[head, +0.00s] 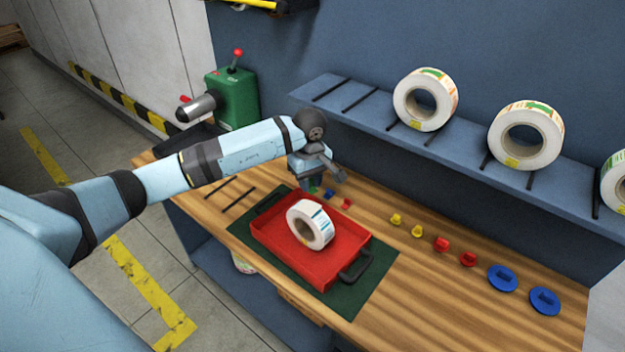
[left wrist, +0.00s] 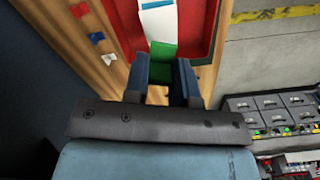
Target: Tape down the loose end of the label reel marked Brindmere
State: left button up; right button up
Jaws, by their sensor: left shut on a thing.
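A white label reel (head: 324,222) with teal print stands on its edge in the red tray (head: 352,228). The name on it is not legible. My left gripper (head: 312,184) is over the bench just behind the tray and the reel. In the left wrist view, my left gripper (left wrist: 163,78) is shut on a small green piece (left wrist: 162,62). The white and blue face of the reel (left wrist: 158,20) lies just beyond that piece. I cannot tell whether the piece touches the reel. The loose end is not clear. My right gripper is not in view.
The tray sits on a dark green mat (head: 375,285). Small blue (head: 330,194) and red (head: 347,203) pieces lie behind it. Yellow, red and blue knobbed parts line the bench to the right. A blue shelf (head: 375,104) above holds more reels (head: 447,90). A green machine (head: 238,95) stands at back left.

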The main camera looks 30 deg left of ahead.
aim_at(310, 209)
pick_arm(q)
jog(key=shift+a+f, duration=0.1)
jog(key=shift+f, duration=0.5)
jog(key=shift+f+b, duration=1.05)
jog(key=shift+f, duration=0.95)
jog(key=shift+f+b, duration=0.9)
jog(key=shift+f, duration=0.35)
jog(key=shift+f+b, duration=0.25)
jog(key=shift+b, duration=0.25)
jog(key=shift+f, duration=0.1)
jog(key=o, duration=1)
jog(key=shift+c, duration=0.2)
